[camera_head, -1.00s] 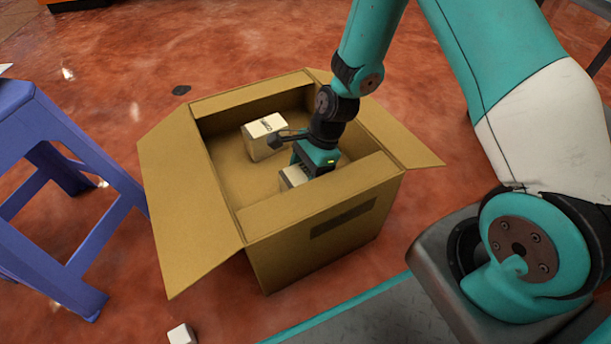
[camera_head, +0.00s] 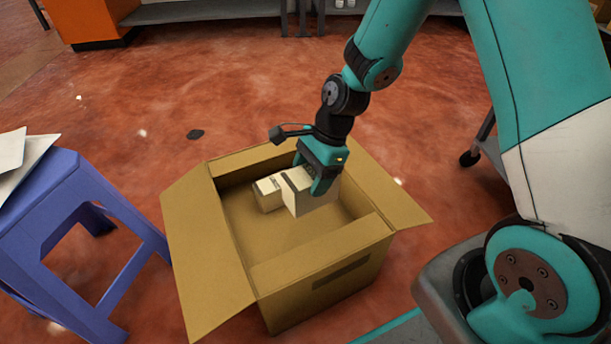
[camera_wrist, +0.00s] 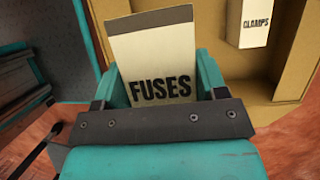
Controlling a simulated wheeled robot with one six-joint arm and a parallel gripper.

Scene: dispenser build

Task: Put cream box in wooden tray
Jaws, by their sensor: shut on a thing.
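My gripper (camera_head: 322,172) is shut on a cream box (camera_head: 313,197), held inside or just above the open cardboard carton (camera_head: 330,279). In the wrist view the held cream box (camera_wrist: 157,62) reads "FUSES" and sits between both fingers, with a dark band across its upper part. A second cream box (camera_head: 268,194) stands in the carton, left of the held one. In the wrist view this second box (camera_wrist: 253,22) reads "CLAMPS". No wooden tray is seen in these views.
A blue stool (camera_head: 75,215) stands left of the carton with pale sheets (camera_head: 22,160) on it. The carton's flaps (camera_head: 207,262) spread outward. An orange cabinet (camera_head: 95,22) and a grey shelf (camera_head: 200,12) are at the back. Red floor beyond the carton is mostly clear.

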